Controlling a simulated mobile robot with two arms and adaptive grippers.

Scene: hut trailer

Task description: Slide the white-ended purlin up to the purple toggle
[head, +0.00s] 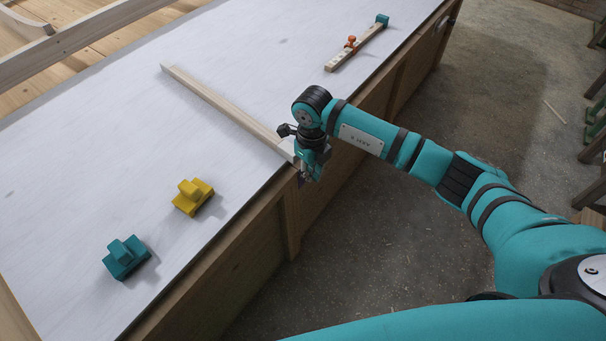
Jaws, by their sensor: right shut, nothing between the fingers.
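A long pale wooden purlin (225,106) lies on the white-topped bench, running from the upper left down to the bench's front edge. Its near end is paler and lies at my right gripper, which partly hides it. My right gripper (303,177) is shut and empty, pointing down at the bench edge by that end; whether it touches the purlin I cannot tell. I see no purple toggle in this view. My left gripper is out of view.
A yellow toggle-like block (193,196) and a teal one (126,257) stand on the bench (90,160) at the lower left. A short wooden bar (357,47) with an orange knob (350,42) and a teal end (382,20) lies farther back.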

